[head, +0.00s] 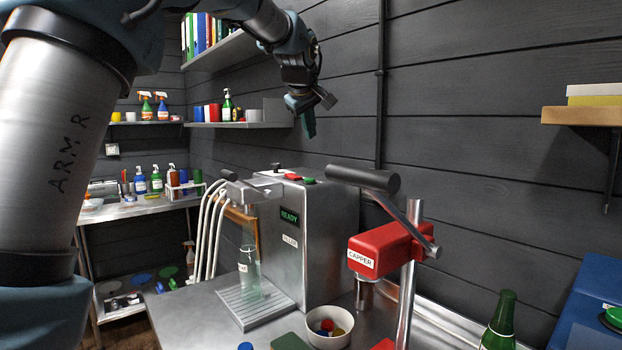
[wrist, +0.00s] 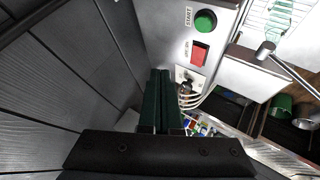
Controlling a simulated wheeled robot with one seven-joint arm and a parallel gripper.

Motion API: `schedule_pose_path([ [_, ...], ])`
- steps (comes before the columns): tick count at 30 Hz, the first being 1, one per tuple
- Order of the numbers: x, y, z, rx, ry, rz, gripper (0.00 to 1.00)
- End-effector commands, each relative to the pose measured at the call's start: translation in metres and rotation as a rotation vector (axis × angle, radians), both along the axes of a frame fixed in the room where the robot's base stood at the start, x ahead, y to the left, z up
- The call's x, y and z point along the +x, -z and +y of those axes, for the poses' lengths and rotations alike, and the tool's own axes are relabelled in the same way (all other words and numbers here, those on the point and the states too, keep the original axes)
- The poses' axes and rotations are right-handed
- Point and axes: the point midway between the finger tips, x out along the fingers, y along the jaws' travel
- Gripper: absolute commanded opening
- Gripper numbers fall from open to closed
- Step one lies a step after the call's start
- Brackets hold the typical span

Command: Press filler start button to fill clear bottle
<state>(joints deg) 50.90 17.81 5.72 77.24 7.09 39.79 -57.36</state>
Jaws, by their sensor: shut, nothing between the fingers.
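The filler (head: 325,225) is a steel box with a display reading READY. On its top, the green button (head: 308,181) sits beside the red button (head: 292,177). In the wrist view the green button (wrist: 205,21) has a START label, with the red button (wrist: 200,51) next to it. The clear bottle (head: 249,262) stands upright on the drip tray under the filler's spout; no liquid is discernible in it. My gripper (head: 309,134) is shut and empty, pointing down above the filler's top, apart from the buttons. Its dark green fingers (wrist: 161,73) show in the wrist view.
The red capper (head: 385,250) with its long lever (head: 362,179) stands right of the filler. A white bowl of caps (head: 329,327) and a green bottle (head: 500,322) are in front. The dark plank wall (head: 450,110) is close behind; shelves hang on it.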

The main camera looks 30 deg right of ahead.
Motion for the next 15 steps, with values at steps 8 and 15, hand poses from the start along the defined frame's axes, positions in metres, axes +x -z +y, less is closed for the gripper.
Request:
schedule_pose_path([
  [8,0.0,0.005,0.0,0.001,-0.001,0.0,0.0],
  [15,0.0,0.027,0.0,0.001,-0.001,0.0,0.0],
])
